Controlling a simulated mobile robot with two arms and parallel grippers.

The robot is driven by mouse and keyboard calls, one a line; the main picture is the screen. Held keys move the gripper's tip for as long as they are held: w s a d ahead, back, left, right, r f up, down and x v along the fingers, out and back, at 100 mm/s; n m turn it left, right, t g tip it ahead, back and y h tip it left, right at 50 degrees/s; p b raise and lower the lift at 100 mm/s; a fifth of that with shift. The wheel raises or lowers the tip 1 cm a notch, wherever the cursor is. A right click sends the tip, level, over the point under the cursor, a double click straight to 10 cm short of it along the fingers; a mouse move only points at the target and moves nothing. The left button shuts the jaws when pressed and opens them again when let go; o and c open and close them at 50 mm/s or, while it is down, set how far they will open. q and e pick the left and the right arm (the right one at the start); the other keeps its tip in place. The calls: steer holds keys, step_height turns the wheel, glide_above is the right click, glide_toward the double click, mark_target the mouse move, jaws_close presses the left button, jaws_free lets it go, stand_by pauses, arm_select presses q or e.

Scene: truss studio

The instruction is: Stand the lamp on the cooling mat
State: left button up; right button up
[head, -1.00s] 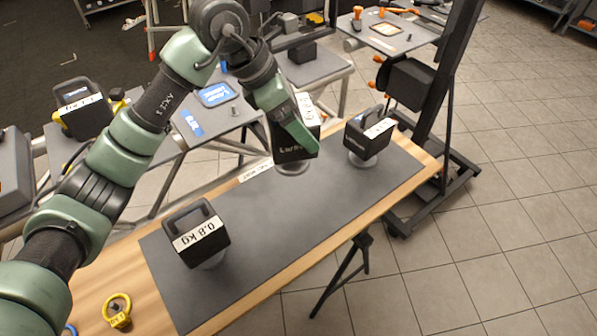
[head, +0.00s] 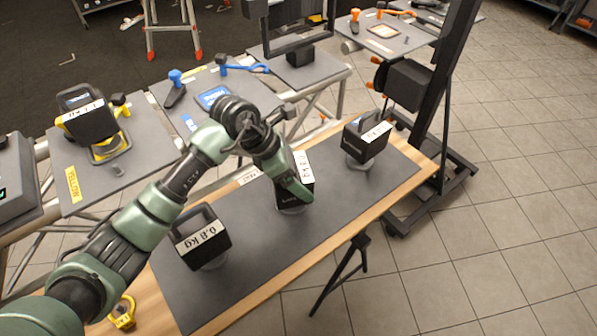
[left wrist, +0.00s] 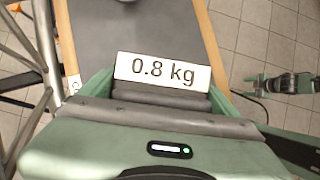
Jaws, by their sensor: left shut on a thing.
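The dark grey cooling mat (head: 240,265) lies on a wooden-topped table. My left gripper (head: 292,185) is shut on a black lamp (head: 303,165) with a white label, partly hidden by the gripper. Its pale round base shows just below, over the middle of the mat. It looks upright and low; I cannot tell whether the base touches. The left wrist view shows the held lamp's "0.8 kg" label (left wrist: 162,71) between the fingers. Similar black lamps stand on the mat at the near left (head: 205,238) and far right (head: 366,138).
A yellow shackle-like piece (head: 123,313) lies on bare wood at the near left. A black upright stand (head: 440,110) rises beyond the right end.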

arm_select(q)
steer(key=o, duration=1.8)
steer(key=shift+r, duration=0.1)
steer(key=b+v, duration=0.1)
steer(key=v, duration=0.9)
steer(key=shift+a+r+b, duration=0.15)
steer(key=shift+a+b, duration=0.05)
steer(key=shift+b, duration=0.2)
steer(key=shift+s+a+r, duration=0.15)
steer(key=shift+a+r, duration=0.15)
steer(key=shift+r, duration=0.35)
